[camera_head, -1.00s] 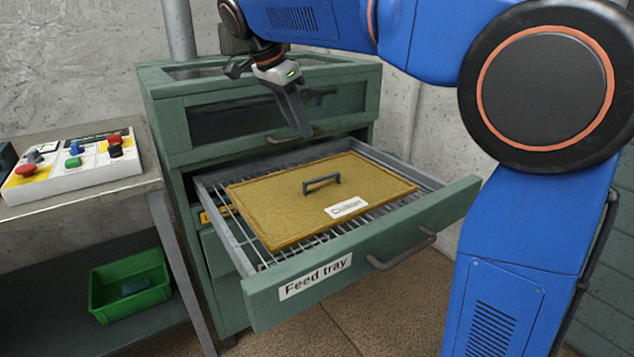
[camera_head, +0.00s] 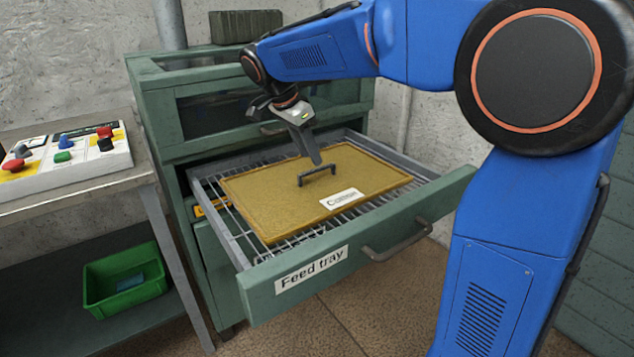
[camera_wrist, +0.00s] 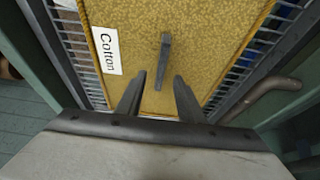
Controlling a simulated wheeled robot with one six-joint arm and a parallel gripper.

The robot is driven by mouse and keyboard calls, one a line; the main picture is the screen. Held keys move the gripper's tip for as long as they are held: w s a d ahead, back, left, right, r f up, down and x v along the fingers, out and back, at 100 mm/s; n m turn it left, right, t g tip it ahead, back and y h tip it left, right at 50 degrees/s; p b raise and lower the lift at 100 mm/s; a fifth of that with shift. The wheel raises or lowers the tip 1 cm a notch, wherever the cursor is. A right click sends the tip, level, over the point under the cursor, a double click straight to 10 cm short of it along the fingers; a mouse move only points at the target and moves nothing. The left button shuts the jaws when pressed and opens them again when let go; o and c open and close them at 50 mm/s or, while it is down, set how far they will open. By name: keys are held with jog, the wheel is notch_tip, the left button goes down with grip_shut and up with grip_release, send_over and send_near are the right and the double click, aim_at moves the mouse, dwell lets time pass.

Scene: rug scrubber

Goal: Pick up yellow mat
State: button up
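The yellow mat (camera_head: 270,205) lies flat on the wire rack inside the pulled-out feed tray drawer (camera_head: 330,267). It has a dark handle (camera_head: 317,175) in its middle and a white label reading "Cotton" (camera_head: 342,198). In the wrist view the mat (camera_wrist: 200,45) fills the upper middle, with the handle (camera_wrist: 163,62) ahead of the fingertips. My gripper (camera_head: 316,160) is just above the handle. The wrist view shows my gripper (camera_wrist: 160,76) open, its two fingers apart with nothing between them.
The green cabinet (camera_head: 160,110) stands behind the drawer. A control box with colored buttons (camera_head: 65,160) sits on a table at the left. A green bin (camera_head: 125,280) is on the shelf below. The drawer's front has a handle (camera_head: 395,243).

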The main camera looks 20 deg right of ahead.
aim_at(316, 169)
jog(key=x, duration=0.4)
jog(key=shift+w+d+f, duration=0.1)
jog(key=shift+d+f, duration=0.05)
jog(key=shift+f, duration=0.4)
jog(key=shift+f, duration=0.25)
dwell(0.4)
grip_shut()
dwell(1.2)
